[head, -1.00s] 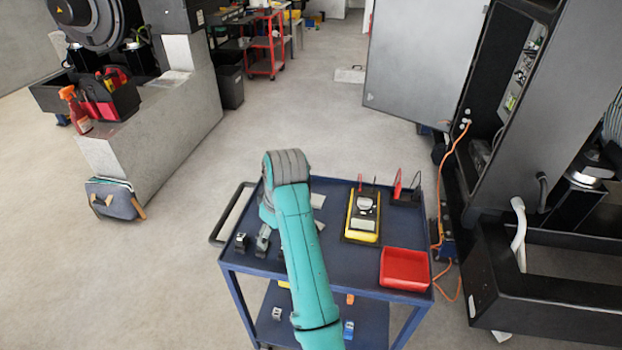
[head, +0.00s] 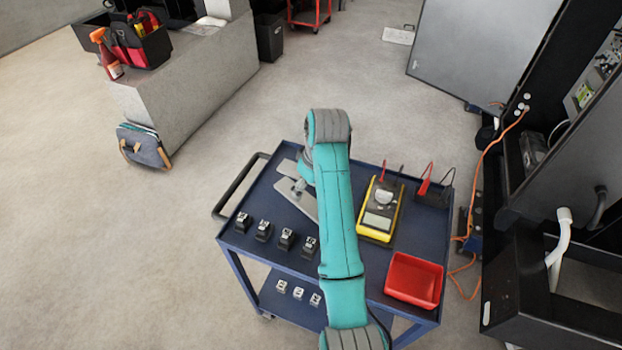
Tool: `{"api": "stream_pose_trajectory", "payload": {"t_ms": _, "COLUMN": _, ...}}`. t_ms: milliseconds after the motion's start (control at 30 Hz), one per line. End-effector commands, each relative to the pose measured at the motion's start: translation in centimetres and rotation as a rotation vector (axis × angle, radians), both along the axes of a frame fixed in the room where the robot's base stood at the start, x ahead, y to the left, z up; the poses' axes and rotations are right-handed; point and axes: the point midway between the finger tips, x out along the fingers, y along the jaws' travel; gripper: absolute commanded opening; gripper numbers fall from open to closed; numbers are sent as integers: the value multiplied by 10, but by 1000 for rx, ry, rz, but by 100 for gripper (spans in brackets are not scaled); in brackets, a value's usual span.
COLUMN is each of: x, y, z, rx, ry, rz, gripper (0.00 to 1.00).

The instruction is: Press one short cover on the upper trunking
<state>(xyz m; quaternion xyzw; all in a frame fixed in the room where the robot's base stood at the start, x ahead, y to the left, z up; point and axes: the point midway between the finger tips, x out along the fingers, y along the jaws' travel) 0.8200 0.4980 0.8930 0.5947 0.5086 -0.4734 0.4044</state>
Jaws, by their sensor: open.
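I see no upper trunking that I can make out in the head view.
The cart carries a row of small black blocks (head: 264,230), a yellow multimeter (head: 379,210) and a red bin (head: 414,280). An open grey cabinet door (head: 480,50) and orange cable (head: 480,170) are at right.

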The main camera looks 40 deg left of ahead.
Motion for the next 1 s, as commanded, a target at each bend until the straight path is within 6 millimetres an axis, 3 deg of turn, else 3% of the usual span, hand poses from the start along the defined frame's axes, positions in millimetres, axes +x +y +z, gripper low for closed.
{"api": "stream_pose_trajectory", "payload": {"t_ms": 600, "x": 2, "y": 13, "z": -58, "rx": -1, "ry": 1, "rz": 0, "gripper": 73}}
{"api": "stream_pose_trajectory", "payload": {"t_ms": 1000, "x": 2, "y": 15, "z": -66, "rx": 0, "ry": 0, "rz": 0, "gripper": 73}}
